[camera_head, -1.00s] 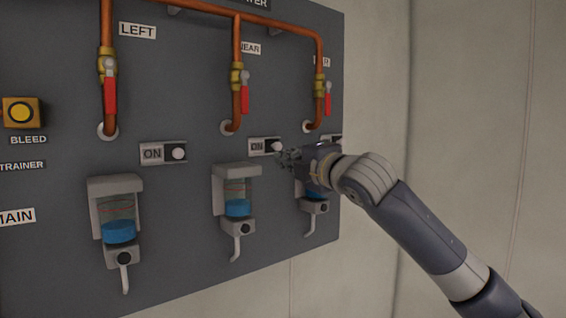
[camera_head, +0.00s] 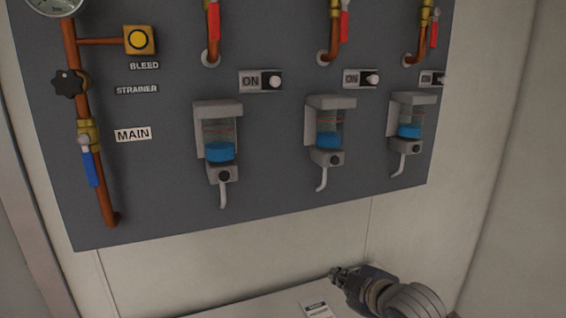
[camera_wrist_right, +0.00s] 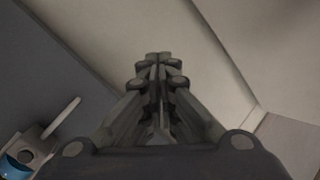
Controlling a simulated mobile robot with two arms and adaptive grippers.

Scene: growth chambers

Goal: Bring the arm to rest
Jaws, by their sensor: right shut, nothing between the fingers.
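My right gripper (camera_head: 340,274) is low at the bottom right of the head view, below the grey panel (camera_head: 270,190) and apart from it. In the right wrist view its fingers (camera_wrist_right: 158,62) are together, with nothing between them. The wrist view shows pale wall ahead and the panel's dark face at the left. My left gripper is in neither view.
A pale surface with a small label (camera_head: 317,308) lies below. The wall under the panel is bare.

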